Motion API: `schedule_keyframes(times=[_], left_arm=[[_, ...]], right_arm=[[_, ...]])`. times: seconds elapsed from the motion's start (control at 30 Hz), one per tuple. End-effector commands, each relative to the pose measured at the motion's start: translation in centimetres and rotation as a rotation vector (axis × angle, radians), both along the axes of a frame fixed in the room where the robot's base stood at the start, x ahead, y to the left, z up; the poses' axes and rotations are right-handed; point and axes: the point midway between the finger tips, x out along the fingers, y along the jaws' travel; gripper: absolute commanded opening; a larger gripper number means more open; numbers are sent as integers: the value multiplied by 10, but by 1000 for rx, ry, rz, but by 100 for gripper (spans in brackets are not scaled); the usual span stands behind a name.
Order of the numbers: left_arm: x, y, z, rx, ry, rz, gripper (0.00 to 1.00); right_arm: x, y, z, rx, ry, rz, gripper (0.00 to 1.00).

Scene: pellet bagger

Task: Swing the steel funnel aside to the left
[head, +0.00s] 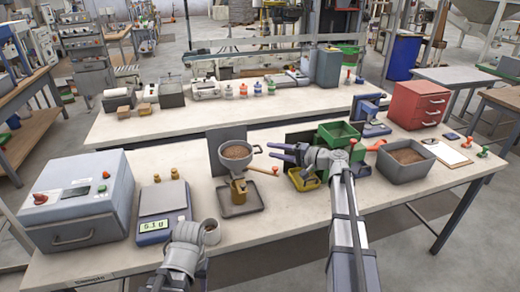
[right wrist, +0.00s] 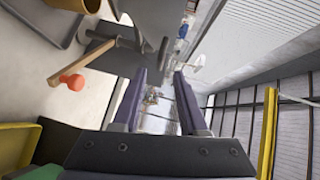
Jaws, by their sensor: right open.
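The steel funnel (head: 237,160), holding brown pellets, stands above a small brass-coloured container (head: 239,190) on a dark tray. My right gripper (head: 271,152) is open and empty, just right of the funnel and above the handle. In the right wrist view the handle (right wrist: 126,43) lies beyond and left of the open fingers (right wrist: 160,76), apart from them. The red-orange knob (right wrist: 72,81) is lower left there. My left gripper (head: 186,246) is low at the front; its fingers are not clear.
A scale (head: 164,205) and a grey machine (head: 85,200) stand left. A green bin (head: 338,133), a yellow tray (head: 304,181) and a grey pellet tub (head: 406,171) stand right, near my right arm. The table front between the dark tray and yellow tray is clear.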

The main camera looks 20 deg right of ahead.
Motion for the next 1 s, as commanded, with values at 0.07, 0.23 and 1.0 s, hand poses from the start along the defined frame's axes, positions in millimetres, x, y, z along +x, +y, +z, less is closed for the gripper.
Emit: schedule_keyframes(times=[0.07,0.23,1.0], left_arm=[[0,0,-3,0,0,0,50],[0,0,-6,0,0,0,50],[0,0,-8,0,0,0,50]], right_arm=[[11,11,-3,0,1,3,42],[27,28,-7,-1,1,3,42],[41,43,-9,-2,1,1,18]])
